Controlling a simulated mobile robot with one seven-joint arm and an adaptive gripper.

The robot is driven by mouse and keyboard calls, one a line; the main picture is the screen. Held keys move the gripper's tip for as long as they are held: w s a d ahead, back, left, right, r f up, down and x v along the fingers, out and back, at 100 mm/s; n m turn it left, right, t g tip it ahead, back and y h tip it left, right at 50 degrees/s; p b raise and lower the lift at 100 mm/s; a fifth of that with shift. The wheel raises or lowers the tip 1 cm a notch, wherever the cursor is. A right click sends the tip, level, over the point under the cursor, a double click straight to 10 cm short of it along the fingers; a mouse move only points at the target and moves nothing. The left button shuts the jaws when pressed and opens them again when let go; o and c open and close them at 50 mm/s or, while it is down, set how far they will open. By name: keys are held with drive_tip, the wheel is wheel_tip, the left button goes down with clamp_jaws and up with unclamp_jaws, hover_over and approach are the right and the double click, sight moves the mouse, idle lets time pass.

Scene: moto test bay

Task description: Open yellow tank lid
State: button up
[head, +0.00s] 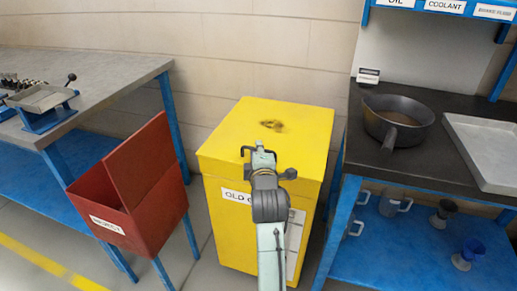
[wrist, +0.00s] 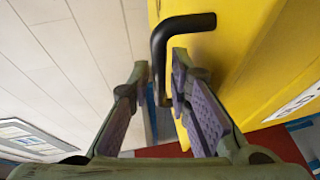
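The yellow tank (head: 222,215) stands in the middle of the head view, with a label partly hidden by my arm. Its yellow lid (head: 290,115) lies flat on top and has a dark stain near the middle. A black bent handle (wrist: 185,24) is on the yellow face in the wrist view; a small part of it shows at the lid's front edge in the head view (head: 244,150). My gripper (wrist: 159,74) is open, with its fingers on either side of the handle's bar. I cannot tell whether either finger touches it. In the head view my arm hides part of the tank's front.
A red bin (head: 130,190) with a raised lid stands left of the tank, near a grey-topped workbench (head: 110,75). At right a dark bench (head: 375,165) holds a black pan (head: 398,118) and a grey tray (head: 485,150). A wall (head: 260,50) is close behind the tank.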

drive_tip(key=shift+w+f, duration=0.1)
drive_tip(key=shift+w, duration=0.4)
clamp_jaws()
idle(0.4)
